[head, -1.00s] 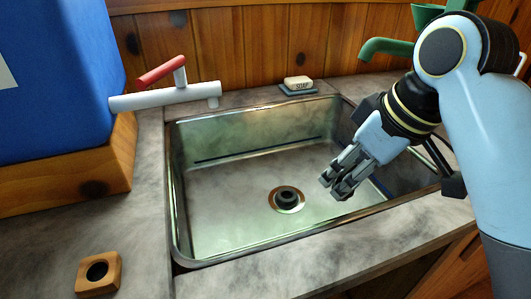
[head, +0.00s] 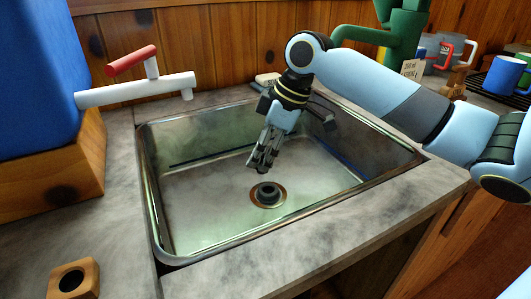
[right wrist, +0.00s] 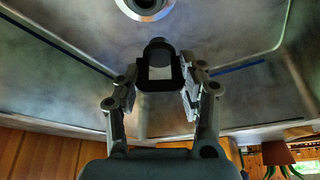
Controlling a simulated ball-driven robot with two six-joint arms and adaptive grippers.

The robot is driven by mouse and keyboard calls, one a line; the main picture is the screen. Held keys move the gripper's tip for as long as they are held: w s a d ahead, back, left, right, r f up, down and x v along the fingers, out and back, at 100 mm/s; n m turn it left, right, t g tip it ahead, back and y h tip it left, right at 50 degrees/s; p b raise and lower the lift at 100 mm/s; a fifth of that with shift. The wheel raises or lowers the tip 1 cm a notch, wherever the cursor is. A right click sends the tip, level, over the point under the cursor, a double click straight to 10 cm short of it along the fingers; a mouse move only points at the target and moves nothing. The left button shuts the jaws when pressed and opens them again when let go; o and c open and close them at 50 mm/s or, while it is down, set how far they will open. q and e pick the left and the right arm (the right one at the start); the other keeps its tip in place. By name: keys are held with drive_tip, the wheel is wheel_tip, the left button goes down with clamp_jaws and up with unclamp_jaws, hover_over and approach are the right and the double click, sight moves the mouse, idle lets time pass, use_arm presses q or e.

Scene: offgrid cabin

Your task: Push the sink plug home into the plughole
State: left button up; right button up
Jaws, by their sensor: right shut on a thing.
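The plughole (right wrist: 145,8) shows at the top edge there, ahead of the fingertips. My left gripper is out of view.
The metal sink (head: 205,240) has raised walls around the gripper. A white tap with a red lever (head: 135,88) reaches over its left back corner. Soap (head: 268,78) lies at the back rim. A wooden block with a hole (head: 74,278) is at front left.

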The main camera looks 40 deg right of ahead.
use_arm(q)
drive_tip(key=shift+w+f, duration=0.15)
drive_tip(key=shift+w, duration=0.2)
use_arm(e)
drive_tip(key=shift+w+d, duration=0.2)
drive_tip(key=shift+d, duration=0.9)
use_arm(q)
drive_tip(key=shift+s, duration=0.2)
use_arm(e)
drive_tip(key=shift+r, duration=0.1)
drive_tip(key=shift+f+b, duration=1.05)
drive_tip(key=shift+f, duration=1.85)
use_arm(q)
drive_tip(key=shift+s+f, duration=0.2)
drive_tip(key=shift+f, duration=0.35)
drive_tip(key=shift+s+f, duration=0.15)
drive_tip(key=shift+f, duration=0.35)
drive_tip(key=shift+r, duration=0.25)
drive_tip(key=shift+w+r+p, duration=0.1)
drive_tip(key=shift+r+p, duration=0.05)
drive_tip(key=shift+p, duration=0.2)
use_arm(e)
drive_tip(key=shift+s, duration=0.1)
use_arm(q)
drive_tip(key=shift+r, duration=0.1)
